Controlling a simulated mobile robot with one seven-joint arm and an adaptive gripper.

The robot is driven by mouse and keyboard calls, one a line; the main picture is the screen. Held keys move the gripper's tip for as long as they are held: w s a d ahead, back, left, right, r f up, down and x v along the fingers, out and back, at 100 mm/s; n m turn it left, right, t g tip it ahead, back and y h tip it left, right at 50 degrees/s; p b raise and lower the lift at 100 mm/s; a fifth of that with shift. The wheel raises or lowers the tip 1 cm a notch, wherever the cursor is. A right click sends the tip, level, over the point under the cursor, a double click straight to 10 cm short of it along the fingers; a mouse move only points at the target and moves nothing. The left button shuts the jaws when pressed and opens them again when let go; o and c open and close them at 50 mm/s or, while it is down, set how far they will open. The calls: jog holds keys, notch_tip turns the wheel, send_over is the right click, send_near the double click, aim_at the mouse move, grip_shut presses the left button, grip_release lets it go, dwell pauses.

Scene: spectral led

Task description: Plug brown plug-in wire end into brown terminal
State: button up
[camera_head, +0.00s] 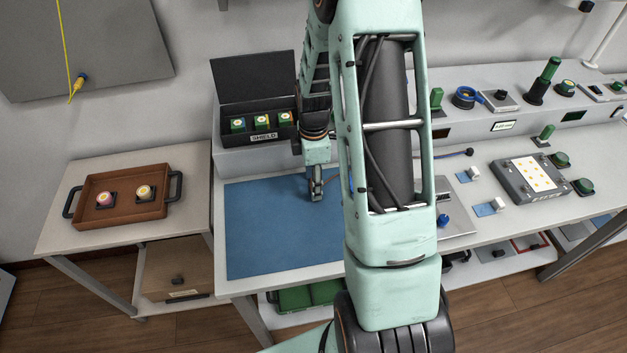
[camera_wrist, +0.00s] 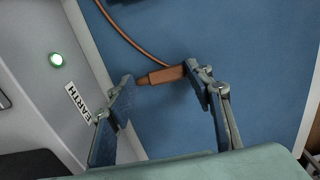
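The brown plug-in wire end (camera_wrist: 160,77) shows in the wrist view against the blue mat, between my gripper's fingers. Its right end meets or overlaps the right fingertip, and its left end stops close to the left fingertip. Its thin brown wire (camera_wrist: 128,38) curves away to the upper left. My gripper (camera_wrist: 163,82) has its fingers well apart and looks open around the plug, with no clear clamp on it. In the head view my gripper (camera_head: 316,196) points down low over the mat. I cannot make out a brown terminal in either view.
The blue mat (camera_head: 265,235) covers the bench's left part. The SHIELD box (camera_head: 262,137) is behind the mat. A brown tray (camera_head: 122,180) stands left.

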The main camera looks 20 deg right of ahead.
jog(key=o, duration=0.3)
